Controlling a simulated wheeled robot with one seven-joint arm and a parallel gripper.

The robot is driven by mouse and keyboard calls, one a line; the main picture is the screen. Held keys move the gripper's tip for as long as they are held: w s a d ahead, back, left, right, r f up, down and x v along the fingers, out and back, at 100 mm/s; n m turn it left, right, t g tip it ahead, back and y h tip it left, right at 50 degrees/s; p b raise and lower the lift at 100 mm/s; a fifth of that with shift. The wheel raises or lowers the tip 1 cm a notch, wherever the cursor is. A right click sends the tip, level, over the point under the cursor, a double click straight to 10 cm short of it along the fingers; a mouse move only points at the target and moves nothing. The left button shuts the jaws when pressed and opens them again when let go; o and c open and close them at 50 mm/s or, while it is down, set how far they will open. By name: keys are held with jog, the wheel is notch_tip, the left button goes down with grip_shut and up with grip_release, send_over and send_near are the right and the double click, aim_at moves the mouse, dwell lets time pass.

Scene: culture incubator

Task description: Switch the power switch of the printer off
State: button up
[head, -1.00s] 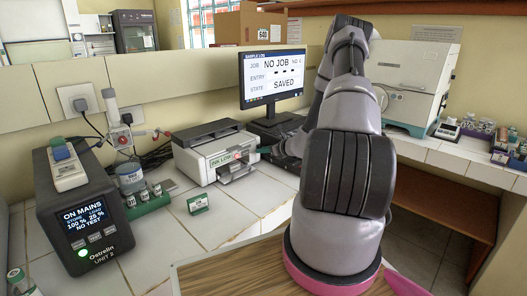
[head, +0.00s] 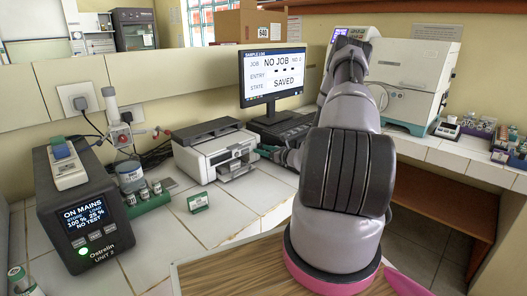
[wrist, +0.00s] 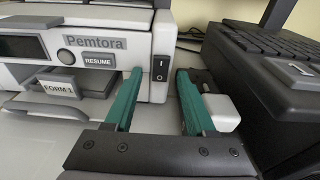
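The printer (head: 212,148) is a light grey box with a dark lid, standing on the tiled counter. The wrist view shows its front (wrist: 80,45) close up, with a RESUME button and a dark, unlit display (wrist: 22,47). The black power switch (wrist: 160,68), marked I above and O below, sits at the front's right edge; I cannot tell which side is pressed. My gripper (wrist: 160,76) is open, its two green fingers on either side of the switch in the picture, holding nothing. In the head view my gripper (head: 268,152) is at the printer's right, partly hidden by my arm.
A black keyboard (wrist: 255,45) is close to the right finger. A monitor (head: 272,75) reading NO JOB stands behind. The counter front is mostly bare.

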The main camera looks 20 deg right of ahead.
jog(key=shift+s, duration=0.1)
jog(key=v, duration=1)
jog(key=shift+s+d, duration=0.1)
jog(key=shift+s, duration=0.2)
